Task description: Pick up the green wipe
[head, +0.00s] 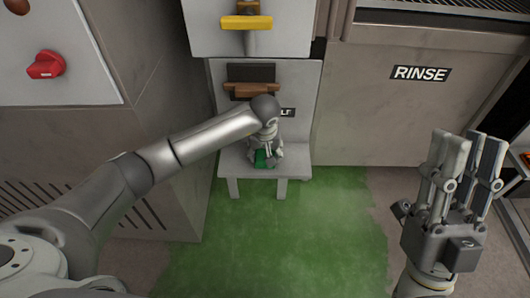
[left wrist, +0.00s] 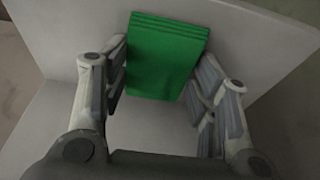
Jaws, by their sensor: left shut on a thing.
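The green wipe (left wrist: 163,58) is a folded green block between the fingers of my left gripper (left wrist: 160,85) in the left wrist view. In the head view, my left gripper (head: 266,157) points down over a small white shelf, with the green wipe (head: 263,159) partly hidden by its fingers. The left gripper is shut on the wipe. I cannot tell whether the wipe still touches the shelf. My right gripper (head: 470,150) is raised at the right of the head view, its fingers pointing up and apart, with nothing between them.
The small white shelf (head: 230,160) stands against a pale panel with a brown handle (head: 253,89). A yellow handle (head: 246,22) is above. A red knob (head: 45,65) sits on the left cabinet. A RINSE panel (head: 420,74) is at right. Green floor (head: 290,240) in front is clear.

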